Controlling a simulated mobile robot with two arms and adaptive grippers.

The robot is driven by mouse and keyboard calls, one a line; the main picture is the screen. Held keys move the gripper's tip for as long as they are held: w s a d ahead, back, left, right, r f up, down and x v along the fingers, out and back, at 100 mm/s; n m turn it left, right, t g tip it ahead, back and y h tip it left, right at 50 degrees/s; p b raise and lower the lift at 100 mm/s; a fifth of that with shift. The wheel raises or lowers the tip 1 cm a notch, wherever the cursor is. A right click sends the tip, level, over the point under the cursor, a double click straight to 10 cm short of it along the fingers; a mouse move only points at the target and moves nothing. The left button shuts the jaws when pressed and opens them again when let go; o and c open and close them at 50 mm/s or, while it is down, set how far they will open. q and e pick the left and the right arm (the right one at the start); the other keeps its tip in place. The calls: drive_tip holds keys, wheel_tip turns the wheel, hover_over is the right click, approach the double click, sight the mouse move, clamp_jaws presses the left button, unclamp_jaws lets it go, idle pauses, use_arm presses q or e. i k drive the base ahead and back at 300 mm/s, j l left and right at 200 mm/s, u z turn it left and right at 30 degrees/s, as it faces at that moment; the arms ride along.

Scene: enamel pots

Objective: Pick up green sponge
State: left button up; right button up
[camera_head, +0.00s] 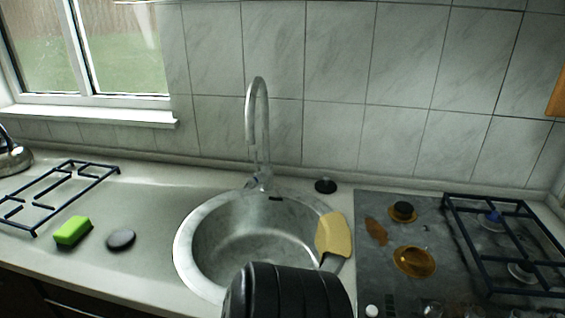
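The green sponge (73,231) lies on the pale countertop at the left. It is a small block with a bright green top and a darker green front side. It is close to the front end of a dark metal grate and just left of a flat dark grey disc (120,239). Nothing is touching it from above.
A round metal sink (215,230) with a tall faucet (262,130) is in the middle. A yellow-headed spatula (333,235) is at its right rim. A kettle (14,160) is far left.

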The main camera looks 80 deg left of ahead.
sight(73, 231)
drive_tip(key=u, duration=4.2)
drive_tip(key=i+j+z, duration=0.1)
drive_tip(key=j, duration=0.25)
drive_tip(key=i+j+z, duration=0.15)
drive_tip(key=j, duration=0.25)
drive_tip(key=i, duration=0.1)
